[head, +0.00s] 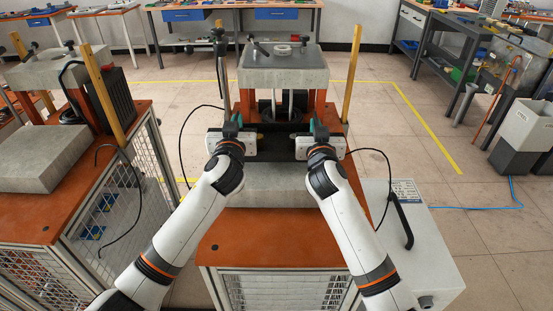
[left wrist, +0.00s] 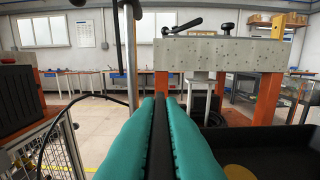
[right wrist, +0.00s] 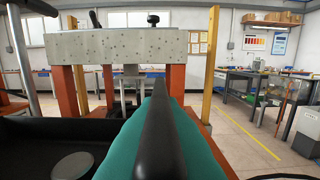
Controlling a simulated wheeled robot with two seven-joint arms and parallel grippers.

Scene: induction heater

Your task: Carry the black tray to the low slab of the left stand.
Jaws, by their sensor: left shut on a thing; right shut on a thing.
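The black tray (head: 275,154) is at the middle stand (head: 274,220), in front of its upper block (head: 283,70) and over the pale low slab (head: 265,178). My left gripper (head: 232,128) is shut on the tray's left wall, seen between teal fingers in the left wrist view (left wrist: 158,125). My right gripper (head: 319,132) is shut on its right wall, also in the right wrist view (right wrist: 165,125). A gold disc (left wrist: 238,172) and a grey disc (right wrist: 72,166) lie inside the tray. I cannot tell whether the tray touches the slab. The left stand (head: 120,128) has a bare low slab (head: 42,158).
Yellow posts (head: 351,72) and orange uprights flank the middle stand. A yellow post (head: 103,90) and a black finned block (head: 112,100) stand at the left stand. Open floor lies between the stands. A pale cabinet (head: 425,235) stands at right with a black handle.

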